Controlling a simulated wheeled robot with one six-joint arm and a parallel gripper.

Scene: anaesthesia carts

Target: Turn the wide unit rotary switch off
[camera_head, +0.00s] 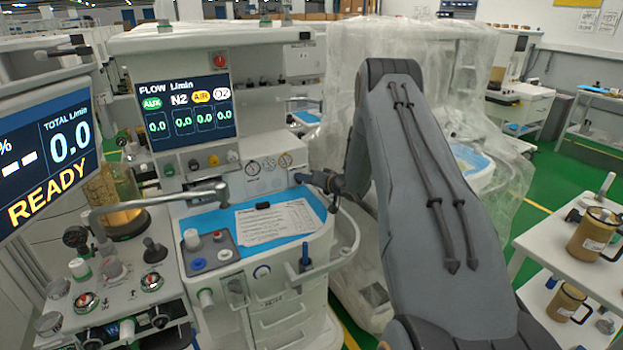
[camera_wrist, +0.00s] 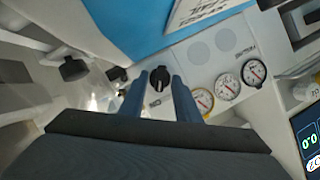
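The rotary switch (camera_wrist: 160,78) is a black round knob with a small pale mark, on the light panel of the wide unit (camera_head: 170,60). In the wrist view it sits between the tips of my gripper's two dark blue fingers. My gripper (camera_wrist: 160,82) is open, with a finger on each side of the knob; I cannot tell whether they touch it. In the head view my gripper (camera_head: 312,180) reaches the panel's right end, just right of the three gauges (camera_head: 270,165), and the switch is hidden there.
Another black knob (camera_wrist: 117,74) is left of the switch in the wrist view. A blue work surface (camera_head: 262,245) with a paper sheet lies below the panel. A curved rail (camera_head: 350,240) is at the unit's right edge. Plastic-covered equipment (camera_head: 345,60) stands behind my arm.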

